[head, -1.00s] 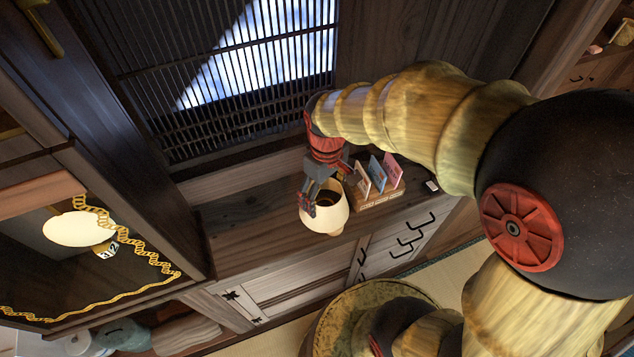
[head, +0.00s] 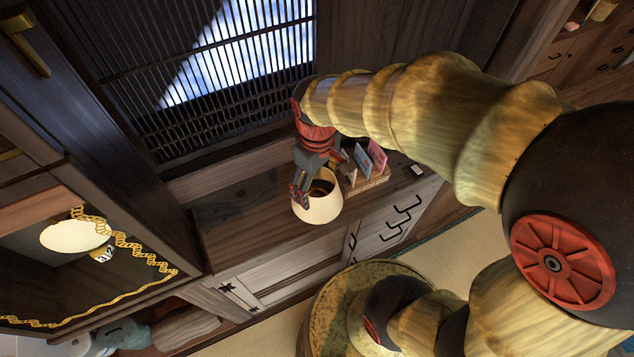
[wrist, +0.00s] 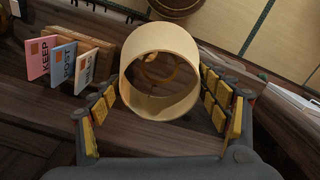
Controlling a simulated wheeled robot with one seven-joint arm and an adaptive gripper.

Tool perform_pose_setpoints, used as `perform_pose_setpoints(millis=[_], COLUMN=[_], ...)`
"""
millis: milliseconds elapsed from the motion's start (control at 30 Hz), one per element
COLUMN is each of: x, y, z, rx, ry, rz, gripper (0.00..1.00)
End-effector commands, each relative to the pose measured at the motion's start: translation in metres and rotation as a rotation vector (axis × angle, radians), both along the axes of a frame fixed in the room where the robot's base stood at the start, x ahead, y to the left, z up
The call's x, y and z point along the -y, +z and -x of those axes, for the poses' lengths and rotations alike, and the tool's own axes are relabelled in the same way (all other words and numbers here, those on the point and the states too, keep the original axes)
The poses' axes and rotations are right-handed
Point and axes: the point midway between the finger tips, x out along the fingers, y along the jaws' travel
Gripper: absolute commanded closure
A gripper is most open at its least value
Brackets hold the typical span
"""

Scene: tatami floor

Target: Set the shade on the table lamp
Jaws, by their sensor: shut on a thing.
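The cream shade (head: 318,207) is in my gripper (head: 308,188) above the wooden cabinet top. It also shows in the wrist view (wrist: 150,62), where I look through its open ring. The two padded fingers of my gripper (wrist: 160,97) stand on either side of the shade and are shut on it. A brown ring or fitting shows inside the shade; I cannot tell whether it belongs to the shade or to something beyond. I cannot make out a lamp base in either view. My fingers hide part of the shade in the head view.
A wooden holder (wrist: 112,45) with several cards, marked KEEP, POST and another word, stands close beside the shade. The cabinet top (head: 240,222) is bare to the left. A slatted window (head: 240,70) rises behind. A dark cabinet with a pale oval (head: 72,236) is at left.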

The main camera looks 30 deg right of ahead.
Motion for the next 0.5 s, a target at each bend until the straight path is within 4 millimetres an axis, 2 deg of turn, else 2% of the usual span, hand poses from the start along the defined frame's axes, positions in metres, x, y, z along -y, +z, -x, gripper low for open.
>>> perform_pose_setpoints(millis=[500], x=[0.000], y=[0.025], z=[0.000], rx=[0.002], ry=[0.000], rz=[0.000], gripper=[0.49])
